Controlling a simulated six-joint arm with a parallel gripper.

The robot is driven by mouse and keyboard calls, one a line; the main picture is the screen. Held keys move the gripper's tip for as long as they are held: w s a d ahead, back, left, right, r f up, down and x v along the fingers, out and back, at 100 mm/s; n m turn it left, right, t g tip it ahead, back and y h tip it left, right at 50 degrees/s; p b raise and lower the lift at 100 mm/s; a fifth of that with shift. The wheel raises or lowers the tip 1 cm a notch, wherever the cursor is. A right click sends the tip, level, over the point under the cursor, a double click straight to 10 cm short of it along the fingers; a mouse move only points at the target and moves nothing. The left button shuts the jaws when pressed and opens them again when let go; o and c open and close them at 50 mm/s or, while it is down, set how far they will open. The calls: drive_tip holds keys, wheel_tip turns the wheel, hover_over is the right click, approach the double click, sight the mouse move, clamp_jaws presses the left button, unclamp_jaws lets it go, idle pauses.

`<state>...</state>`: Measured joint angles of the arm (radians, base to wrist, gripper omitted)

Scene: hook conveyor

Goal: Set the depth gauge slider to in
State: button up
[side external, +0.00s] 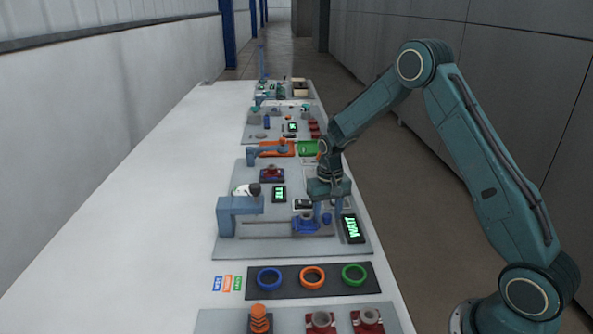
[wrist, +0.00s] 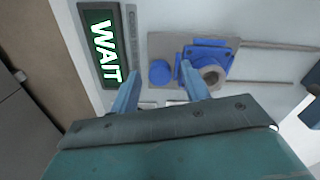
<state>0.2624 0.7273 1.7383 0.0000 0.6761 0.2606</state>
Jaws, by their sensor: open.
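A blue carriage (side external: 306,223) sits at the right end of a pair of grey rails (side external: 262,231); it looks like the depth gauge slider. In the wrist view the blue carriage (wrist: 207,57) holds a grey ring (wrist: 212,77). A round blue knob (wrist: 160,72) stands beside it, on the side away from the rails. My gripper (side external: 321,211) is open above the carriage's right end. In the wrist view my gripper's (wrist: 158,76) fingers appear on either side of the knob, the right finger overlapping the carriage's edge. I cannot tell whether they touch.
A screen reading WAIT (side external: 352,228) stands right of the carriage. A blue bracket (side external: 236,208) holds a white and dark device (side external: 246,190) at the left. Blue, orange and green rings lie on a black strip (side external: 290,281) in front. The white table at left is clear.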

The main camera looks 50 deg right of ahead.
sight(294, 223)
clamp_jaws()
drive_tip(key=w+a, duration=0.6)
drive_tip(key=shift+w+a, duration=0.3)
drive_tip(key=shift+w, duration=0.05)
unclamp_jaws()
drive_tip(key=shift+r, duration=0.2)
wheel_tip(294, 223, up, 14)
drive_tip(key=shift+f, duration=0.2)
idle(0.6)
